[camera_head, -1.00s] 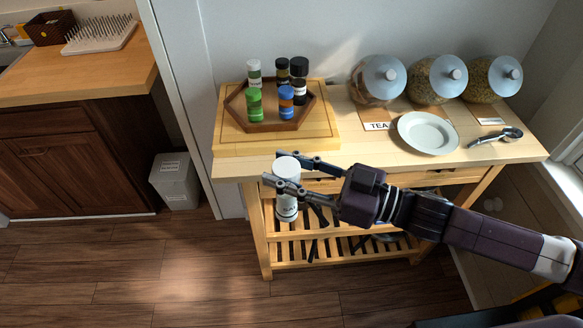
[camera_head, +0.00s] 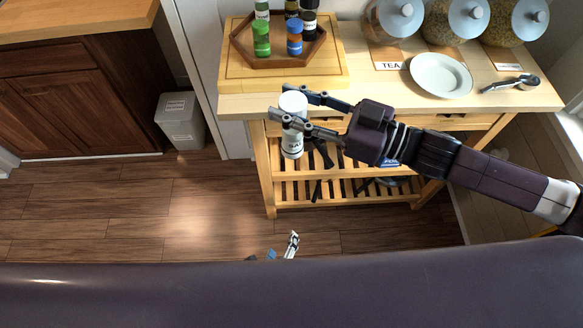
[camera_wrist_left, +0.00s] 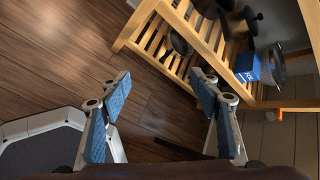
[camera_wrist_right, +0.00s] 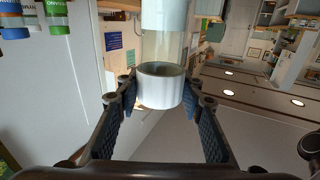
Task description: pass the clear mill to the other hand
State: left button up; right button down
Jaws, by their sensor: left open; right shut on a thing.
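The clear mill (camera_head: 292,143) has a white cap and dark lettering. My right gripper (camera_head: 284,102) is shut on it and holds it upright in the air before the cart's front edge. The right wrist view shows its clear body between white ends (camera_wrist_right: 164,48), with the fingers on both sides of one white end. My left gripper (camera_head: 282,249) is low in the head view, below and apart from the mill, mostly hidden behind my own arm. In the left wrist view (camera_wrist_left: 161,88) its fingers are spread and empty, with floor between them.
The wooden cart (camera_head: 365,92) bears a hexagonal tray (camera_head: 236,50) of small bottles, a white plate (camera_head: 441,75), several lidded jars and a metal tool (camera_head: 510,83). Slatted shelves lie below. A grey bin (camera_head: 180,122) stands left. The floor before the cart is clear.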

pick_arm(q)
jog(key=w+d+r+m+t, duration=0.2)
jog(key=d+r+m, duration=0.1)
jog(key=r, duration=0.7)
jog(key=w+d+r+m+t, duration=0.1)
jog(key=d+r+m+t, duration=0.15)
jog(key=r, duration=0.75)
notch_tip(320, 180, up, 10)
jog(key=f+m+t, duration=0.1)
jog(key=m+t, duration=0.2)
jog(key=t, duration=0.1)
send_near(292, 134)
jog(key=r, duration=0.2)
jog(key=shift+y, duration=0.3)
jog(key=w, duration=0.4)
jog(key=w+d, duration=0.1)
jog(key=w, duration=0.7)
jog(key=shift+w+d, duration=0.15)
jog(key=shift+d, duration=0.05)
jog(key=shift+c, duration=0.6)
